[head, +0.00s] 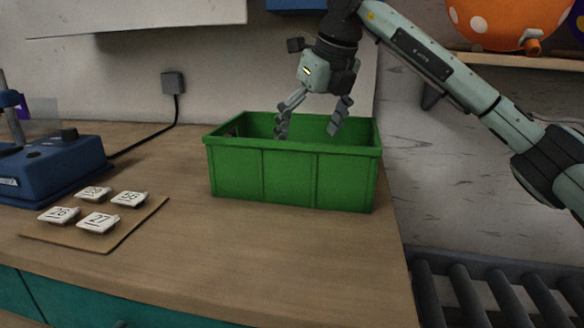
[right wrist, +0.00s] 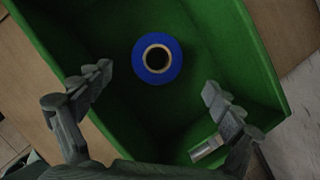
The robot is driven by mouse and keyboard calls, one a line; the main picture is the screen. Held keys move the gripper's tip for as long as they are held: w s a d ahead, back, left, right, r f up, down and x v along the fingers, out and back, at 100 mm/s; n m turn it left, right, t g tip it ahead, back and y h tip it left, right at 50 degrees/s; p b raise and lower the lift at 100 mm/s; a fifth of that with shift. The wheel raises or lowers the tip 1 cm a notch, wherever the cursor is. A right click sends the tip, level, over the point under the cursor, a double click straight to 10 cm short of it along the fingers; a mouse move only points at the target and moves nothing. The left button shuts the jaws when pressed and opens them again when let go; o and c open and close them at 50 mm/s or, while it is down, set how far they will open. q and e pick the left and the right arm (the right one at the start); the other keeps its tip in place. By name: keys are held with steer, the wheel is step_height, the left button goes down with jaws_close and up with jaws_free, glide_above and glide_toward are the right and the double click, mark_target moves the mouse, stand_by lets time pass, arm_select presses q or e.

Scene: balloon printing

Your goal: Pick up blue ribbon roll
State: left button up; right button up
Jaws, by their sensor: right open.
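The blue ribbon roll (right wrist: 174,73) lies inside the green crate in the right wrist view, showing its round end with a pale core and dark hole. The green crate (head: 292,176) stands on the table, and its front wall hides the roll in the head view. My right gripper (head: 310,128) is open above the crate, its fingertips around the height of the rim. In the right wrist view the open fingers (right wrist: 160,85) show at the lower left and lower right, with the roll between and beyond them, not touched. My left gripper is not in view.
A small silvery cylinder (right wrist: 206,148) lies in the crate near the right finger. Several numbered white tags rest on a brown board (head: 110,240) left of the crate. A blue machine (head: 50,165) stands at the far left. A roller conveyor (head: 490,290) is at the lower right.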

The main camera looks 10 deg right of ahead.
steer(key=x, duration=0.7)
steer(key=shift+w+a+f+p, duration=0.1)
steer(key=shift+a+f+p, duration=0.1)
steer(key=shift+a+p, duration=0.1)
steer(key=c, duration=1.3)
